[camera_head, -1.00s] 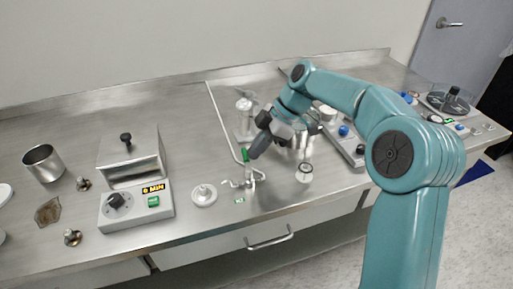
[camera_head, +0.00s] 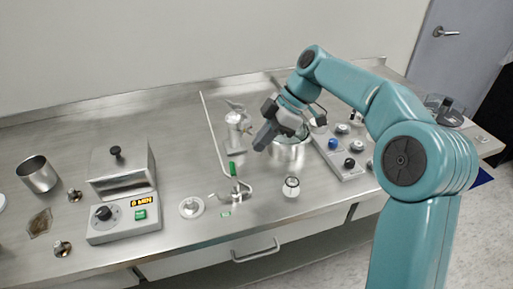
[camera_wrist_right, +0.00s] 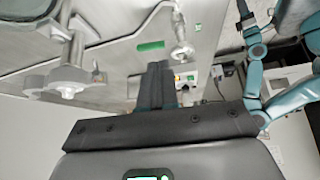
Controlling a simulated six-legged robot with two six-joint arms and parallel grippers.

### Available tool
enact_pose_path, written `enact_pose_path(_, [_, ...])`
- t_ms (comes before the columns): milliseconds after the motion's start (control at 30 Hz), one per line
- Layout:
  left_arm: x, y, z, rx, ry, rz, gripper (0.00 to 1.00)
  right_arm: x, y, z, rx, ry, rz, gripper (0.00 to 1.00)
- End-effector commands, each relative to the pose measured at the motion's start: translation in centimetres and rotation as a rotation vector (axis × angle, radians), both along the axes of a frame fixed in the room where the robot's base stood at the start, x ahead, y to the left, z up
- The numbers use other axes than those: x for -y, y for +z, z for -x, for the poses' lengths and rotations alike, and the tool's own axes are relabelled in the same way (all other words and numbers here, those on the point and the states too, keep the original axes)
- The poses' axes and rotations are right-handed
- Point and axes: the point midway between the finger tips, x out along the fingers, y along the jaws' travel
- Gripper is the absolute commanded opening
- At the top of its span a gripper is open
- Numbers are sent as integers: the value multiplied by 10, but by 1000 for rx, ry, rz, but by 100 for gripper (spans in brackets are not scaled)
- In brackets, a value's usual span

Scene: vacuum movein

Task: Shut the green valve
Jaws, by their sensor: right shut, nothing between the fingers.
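The green valve handle (camera_head: 231,168) is a short green grip beside the lower end of a thin metal pipe, at the middle of the bench. In the head view it lies roughly in line with the pipe. The wrist view shows a green bar (camera_wrist_right: 151,46), just beyond the fingertips. My right gripper (camera_head: 263,138) is shut and empty, above and to the right of the handle, apart from it in the head view. Its dark fingers (camera_wrist_right: 155,72) show together in the wrist view. The valve body (camera_head: 240,190) is small and partly unclear. My left gripper is not in view.
A knobbed control panel (camera_head: 347,160), a hotplate box (camera_head: 122,218) and a small round jar (camera_head: 291,187) are nearby. Bare bench lies left of the pipe.

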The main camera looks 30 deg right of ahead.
Motion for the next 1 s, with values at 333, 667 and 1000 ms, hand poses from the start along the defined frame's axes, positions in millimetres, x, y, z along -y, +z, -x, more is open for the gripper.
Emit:
enact_pose_path(333, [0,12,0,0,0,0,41,28,46,10,0,-1,0,0])
enact_pose_path(667, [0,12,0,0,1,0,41,33,50,13,-1,0,0,0])
enact_pose_path(1000, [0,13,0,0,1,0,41,33,51,13,-1,1,0,0])
